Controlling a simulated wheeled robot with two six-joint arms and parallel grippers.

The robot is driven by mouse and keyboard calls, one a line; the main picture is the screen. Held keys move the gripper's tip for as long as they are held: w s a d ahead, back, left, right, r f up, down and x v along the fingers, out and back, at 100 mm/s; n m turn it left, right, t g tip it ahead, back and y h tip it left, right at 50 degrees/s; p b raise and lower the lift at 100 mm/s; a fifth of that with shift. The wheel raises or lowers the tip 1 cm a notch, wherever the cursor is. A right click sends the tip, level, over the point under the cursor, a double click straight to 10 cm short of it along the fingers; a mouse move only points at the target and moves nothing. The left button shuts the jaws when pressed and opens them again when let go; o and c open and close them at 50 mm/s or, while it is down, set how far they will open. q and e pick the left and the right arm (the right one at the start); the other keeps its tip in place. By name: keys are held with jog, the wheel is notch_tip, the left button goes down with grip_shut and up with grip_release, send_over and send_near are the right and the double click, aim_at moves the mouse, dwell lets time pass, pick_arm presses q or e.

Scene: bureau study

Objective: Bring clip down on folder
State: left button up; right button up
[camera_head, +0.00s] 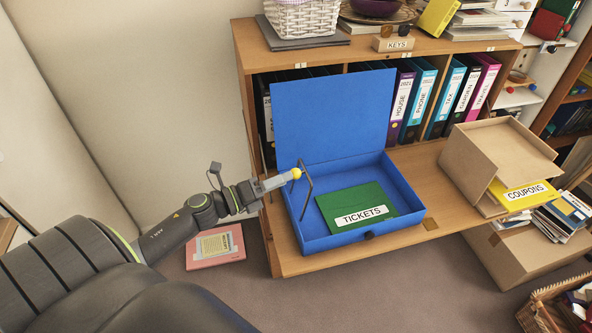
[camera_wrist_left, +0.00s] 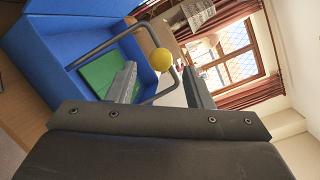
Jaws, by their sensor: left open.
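The blue box file (camera_head: 345,168) stands open on the bureau's flap, its lid (camera_head: 333,112) upright behind. The green folder (camera_head: 360,200) labelled TICKETS lies flat inside; part of it shows in the left wrist view (camera_wrist_left: 98,78). The clip (camera_head: 307,188), a bent metal wire bar, stands raised at the box's left side, clear of the folder. Its yellow knob (camera_head: 296,173) is at my left gripper (camera_head: 284,180). In the left wrist view, the open fingers lie on either side of the knob (camera_wrist_left: 161,60); contact cannot be told. My right gripper is out of view.
Several labelled binders (camera_head: 420,98) stand behind the box. A tan cardboard box (camera_head: 500,155) and a yellow COUPONS folder (camera_head: 523,194) sit at the right. A pink book (camera_head: 215,248) lies on the floor below my left arm.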

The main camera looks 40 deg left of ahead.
aim_at(296, 175)
pick_arm(q)
jog(key=p+x, duration=0.1)
jog(key=x, duration=0.2)
jog(key=shift+w+d+r, duration=0.15)
jog(key=shift+w, duration=0.15)
jog(key=shift+w+d+p, duration=0.35)
jog(key=shift+w, duration=0.2)
jog(key=shift+c, duration=0.5)
grip_shut()
